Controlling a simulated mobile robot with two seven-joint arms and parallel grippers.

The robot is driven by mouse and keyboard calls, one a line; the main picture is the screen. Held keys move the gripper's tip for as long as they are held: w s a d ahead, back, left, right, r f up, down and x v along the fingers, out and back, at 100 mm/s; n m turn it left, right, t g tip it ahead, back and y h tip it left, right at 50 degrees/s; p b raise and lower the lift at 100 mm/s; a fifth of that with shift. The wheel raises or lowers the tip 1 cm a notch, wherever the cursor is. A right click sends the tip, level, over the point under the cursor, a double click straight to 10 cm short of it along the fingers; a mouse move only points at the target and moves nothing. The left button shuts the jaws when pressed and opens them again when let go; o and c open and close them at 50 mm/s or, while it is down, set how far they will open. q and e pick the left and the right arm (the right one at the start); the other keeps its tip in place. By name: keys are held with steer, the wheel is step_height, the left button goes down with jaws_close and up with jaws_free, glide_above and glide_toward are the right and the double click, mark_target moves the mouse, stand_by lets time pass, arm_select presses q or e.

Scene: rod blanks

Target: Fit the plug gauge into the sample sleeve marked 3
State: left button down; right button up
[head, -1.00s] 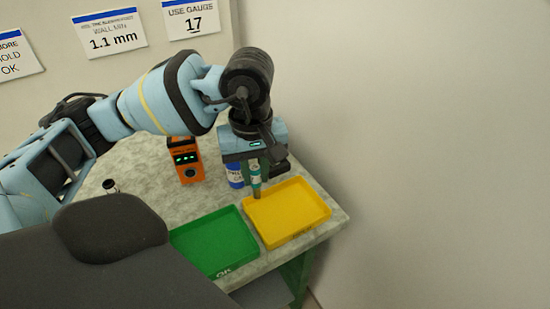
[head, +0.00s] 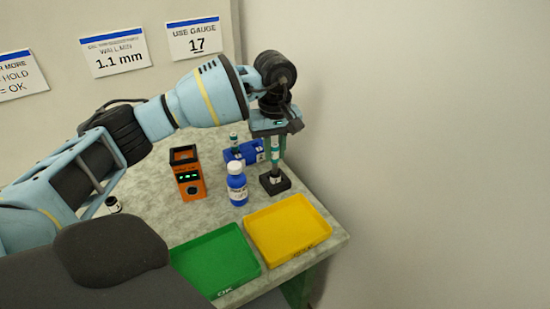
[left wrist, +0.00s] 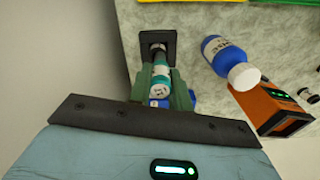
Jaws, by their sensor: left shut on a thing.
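My left gripper (head: 270,128) is shut on the plug gauge (head: 275,148), a teal and white handle with a grey lower end, and holds it upright. In the left wrist view the gauge (left wrist: 161,78) is between the green fingers, its far end over a square black block (left wrist: 170,38). The block (head: 284,184) also shows in the head view. I cannot tell whether the gauge end is in the block or just above it. A blue rack (head: 245,150) with white labels and a teal-topped piece stands behind. I cannot read a 3 anywhere. My right gripper is not in view.
A blue bottle (head: 236,186) stands left of the block, then an orange device (head: 188,180) with green lights. Green (head: 215,262) and yellow (head: 288,228) trays lie at the front. A small black-and-white piece (head: 113,204) stands at left. A wall rises at right.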

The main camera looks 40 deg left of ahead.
mark_target(275, 158)
arm_select(q)
steer(key=shift+w, duration=0.1)
steer(key=shift+w+a, duration=0.15)
steer(key=shift+w, duration=0.05)
step_height(275, 158, down, 3)
steer(key=shift+f, duration=0.25)
steer(key=shift+f, duration=0.3)
steer(key=c, duration=1.3)
jaws_free()
steer(key=shift+r, duration=0.5)
step_height(275, 158, up, 12)
steer(key=shift+f, duration=0.15)
